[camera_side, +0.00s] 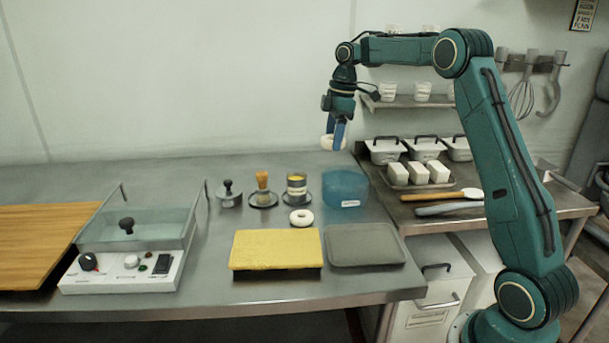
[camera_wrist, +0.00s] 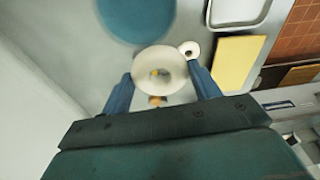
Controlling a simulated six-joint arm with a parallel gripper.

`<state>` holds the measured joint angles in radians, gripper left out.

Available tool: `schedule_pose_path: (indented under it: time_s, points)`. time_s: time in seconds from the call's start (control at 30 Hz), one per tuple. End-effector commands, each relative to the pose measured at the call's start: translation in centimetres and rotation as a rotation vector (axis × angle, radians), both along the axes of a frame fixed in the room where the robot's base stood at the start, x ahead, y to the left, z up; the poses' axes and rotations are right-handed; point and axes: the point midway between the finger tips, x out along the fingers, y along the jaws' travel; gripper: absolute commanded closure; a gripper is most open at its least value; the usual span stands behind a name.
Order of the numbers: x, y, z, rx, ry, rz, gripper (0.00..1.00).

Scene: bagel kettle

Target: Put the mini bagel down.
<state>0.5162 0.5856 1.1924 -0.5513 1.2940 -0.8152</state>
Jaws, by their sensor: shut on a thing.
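My gripper (camera_side: 337,132) is high above the steel table, its blue fingers pointing down and shut on a pale mini bagel (camera_side: 328,142). In the wrist view the held bagel (camera_wrist: 160,68) sits between the two fingers, its hole facing the camera. It is well clear of everything below.
A blue bowl (camera_side: 345,188) stands below my gripper. A yellow mat (camera_side: 276,250) and a grey tray (camera_side: 365,245) lie in front. Shelves stand right.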

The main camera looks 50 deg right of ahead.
Motion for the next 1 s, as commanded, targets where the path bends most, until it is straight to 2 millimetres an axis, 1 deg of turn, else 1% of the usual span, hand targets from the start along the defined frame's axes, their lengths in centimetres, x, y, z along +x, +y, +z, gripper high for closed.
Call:
schedule_pose_path:
  time_s: [0.03, 0.27, 0.4, 0.6, 0.7, 0.8, 0.9, 1.0]
  points:
    - [0.3, 1.6, 0.5, -0.002, -0.002, 0.002, 0.64]
    - [0.8, 9.0, 2.1, -0.002, 0.000, -0.025, 0.64]
    - [0.4, 13.5, 3.1, -0.003, -0.001, -0.043, 0.64]
    - [-0.7, 19.5, 4.2, -0.002, -0.002, -0.069, 0.64]
    - [-1.4, 21.8, 4.7, -0.001, -0.003, -0.082, 0.64]
    - [-2.1, 23.6, 5.0, -0.001, -0.004, -0.093, 0.64]
    - [-2.6, 24.7, 5.2, 0.000, -0.003, -0.098, 0.64]
    - [-2.9, 25.3, 5.3, 0.000, -0.004, -0.104, 0.64]
